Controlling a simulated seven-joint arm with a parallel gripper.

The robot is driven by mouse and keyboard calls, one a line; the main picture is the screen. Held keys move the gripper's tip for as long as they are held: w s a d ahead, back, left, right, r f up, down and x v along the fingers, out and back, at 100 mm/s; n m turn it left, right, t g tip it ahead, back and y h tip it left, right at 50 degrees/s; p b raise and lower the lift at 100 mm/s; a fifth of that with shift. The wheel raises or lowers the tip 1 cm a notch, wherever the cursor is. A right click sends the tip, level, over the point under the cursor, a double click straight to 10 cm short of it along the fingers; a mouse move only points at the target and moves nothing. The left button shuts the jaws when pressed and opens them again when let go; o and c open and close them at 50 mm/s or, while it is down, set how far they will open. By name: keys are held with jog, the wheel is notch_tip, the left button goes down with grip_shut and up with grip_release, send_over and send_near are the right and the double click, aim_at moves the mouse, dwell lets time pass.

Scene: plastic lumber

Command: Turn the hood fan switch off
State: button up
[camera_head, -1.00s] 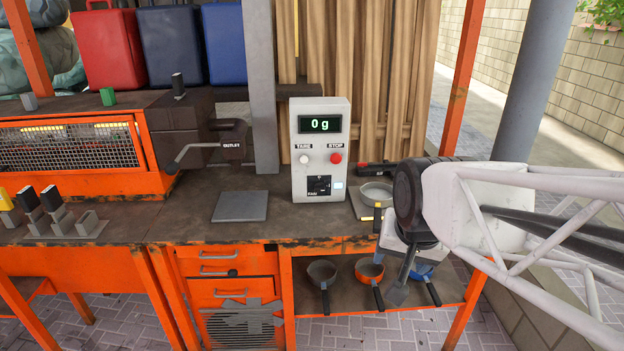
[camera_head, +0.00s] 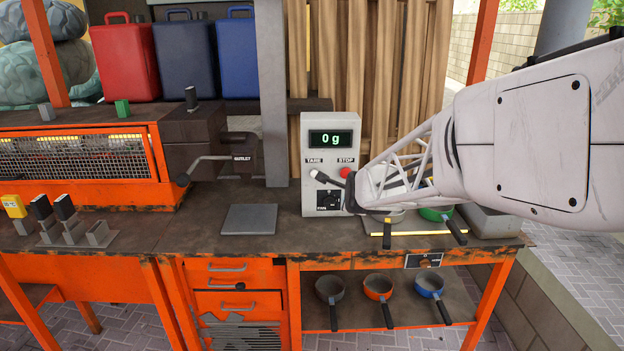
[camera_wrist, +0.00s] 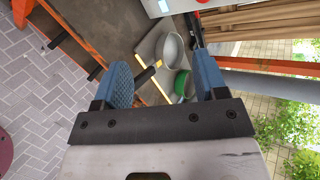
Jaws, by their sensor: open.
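A white control box (camera_head: 330,130) stands at the back of the counter, with a green "0 g" display, a TARE button and a red STOP button (camera_head: 346,172). A black panel with a dial-like switch (camera_head: 328,199) is low on its front; its small label is hard to read. My arm reaches in from the right, and its dark end partly covers the box's lower right front. My gripper (camera_wrist: 165,80) is open and empty in the wrist view, its blue-padded fingers apart. Part of the box (camera_wrist: 160,8) shows at that view's top edge. I cannot tell the switch's position.
A grey pan (camera_wrist: 172,50) and a green pan (camera_wrist: 183,85) stand on the counter right of the box. A flat grey plate (camera_head: 249,219) lies to its left. Several levers stand at far left. More pans (camera_head: 378,286) sit on the shelf below.

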jog(key=w+a+f+m+t, duration=0.2)
jog(key=w+f+m+t, duration=0.1)
jog(key=w+f+m, duration=0.6)
jog(key=m+t, duration=0.3)
jog(key=m, duration=0.3)
send_near(330, 204)
jog(key=shift+w+a+r+h, duration=0.1)
jog(key=shift+w+a+h, duration=0.1)
jog(key=shift+w, duration=0.3)
jog(key=shift+w+a+r+h, duration=0.1)
jog(key=shift+w+h, duration=0.1)
jog(key=shift+w, duration=0.35)
jog(key=shift+f, duration=0.4)
jog(key=shift+w, duration=0.2)
jog(key=shift+w, duration=3.75)
